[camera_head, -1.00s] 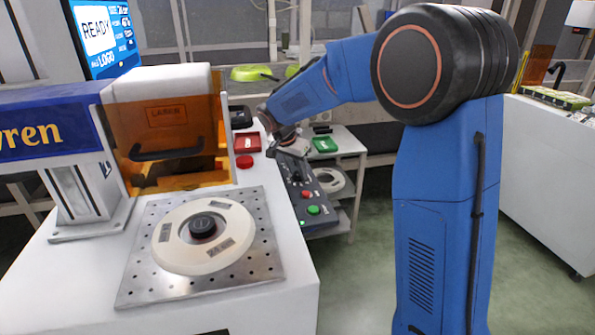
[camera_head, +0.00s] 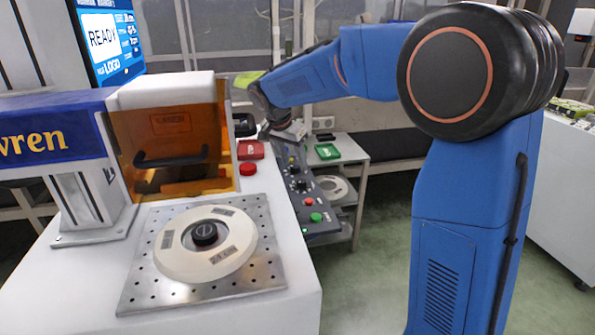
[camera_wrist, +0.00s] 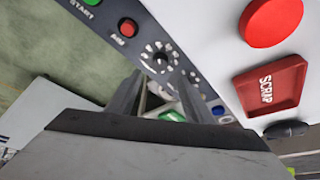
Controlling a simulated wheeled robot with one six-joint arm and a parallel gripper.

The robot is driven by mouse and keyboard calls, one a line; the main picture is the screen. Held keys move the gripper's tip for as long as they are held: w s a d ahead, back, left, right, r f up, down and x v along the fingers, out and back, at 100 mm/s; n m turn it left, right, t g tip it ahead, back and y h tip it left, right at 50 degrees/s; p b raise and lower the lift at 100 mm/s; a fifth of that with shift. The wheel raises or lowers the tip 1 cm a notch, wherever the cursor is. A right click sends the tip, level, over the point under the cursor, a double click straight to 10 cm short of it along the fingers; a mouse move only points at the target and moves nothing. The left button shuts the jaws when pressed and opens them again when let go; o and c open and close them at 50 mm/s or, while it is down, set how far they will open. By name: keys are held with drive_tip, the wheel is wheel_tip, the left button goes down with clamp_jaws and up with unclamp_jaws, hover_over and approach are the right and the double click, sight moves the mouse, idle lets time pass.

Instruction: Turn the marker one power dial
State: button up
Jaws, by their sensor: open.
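The control panel (camera_head: 322,222) is a dark grey strip along the right side of the white machine table. It carries a green button, a red button and black dials (camera_head: 302,185) in the head view. In the wrist view one dial (camera_wrist: 160,60) with a ring of white marks lies just beyond my fingertips, and a second dial shows to its right. No label tells me which is the power dial. My gripper (camera_wrist: 159,74) is open, its two fingers apart and pointing at the panel, with nothing held. In the head view it is over the panel's far end, partly hidden.
The marking machine has an orange guard (camera_head: 172,125) and a READY screen (camera_head: 105,38). A pan-like disc (camera_head: 165,262) lies on a perforated plate (camera_head: 150,295). A red button (camera_head: 248,169) and red SCRAP tray (camera_wrist: 262,91) stand beside the panel. A green tray (camera_head: 327,151) is on the side stand.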

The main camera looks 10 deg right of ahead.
drive_tip(key=v, duration=0.8)
drive_tip(key=shift+r, duration=0.15)
drive_tip(key=shift+a, duration=0.1)
